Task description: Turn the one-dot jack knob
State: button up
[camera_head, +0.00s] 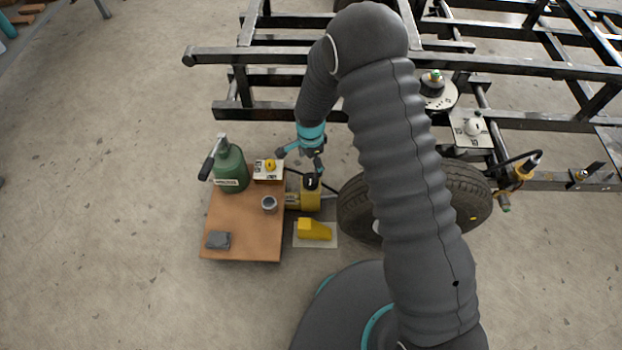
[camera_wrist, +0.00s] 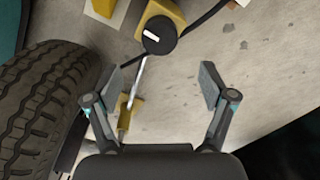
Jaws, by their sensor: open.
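The jack is a yellow block (camera_head: 305,200) on the floor beside the tyre. On its top is a round black knob (camera_head: 311,182) with one white mark; the mark looks like a short bar. In the wrist view the black knob (camera_wrist: 158,40) is at top centre, beyond the fingertips, with a silver rod running below it. My gripper (camera_head: 301,163) is open and empty above the knob, its fingers spread. In the wrist view my gripper (camera_wrist: 158,78) has one finger on each side of the picture, both apart from the knob.
A brown board (camera_head: 240,235) left of the jack holds a green can (camera_head: 230,168), a small box with a yellow knob (camera_head: 270,166), a grey cup (camera_head: 269,204) and a grey block (camera_head: 218,240). A yellow wedge (camera_head: 314,230) lies in front. The tyre (camera_head: 460,190) and metal frame (camera_head: 290,58) are close by.

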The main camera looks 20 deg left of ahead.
aim_at(311, 178)
notch_tip(311, 178, down, 10)
jog(key=shift+f, duration=0.2)
dwell(0.3)
jog(key=c, duration=1.2)
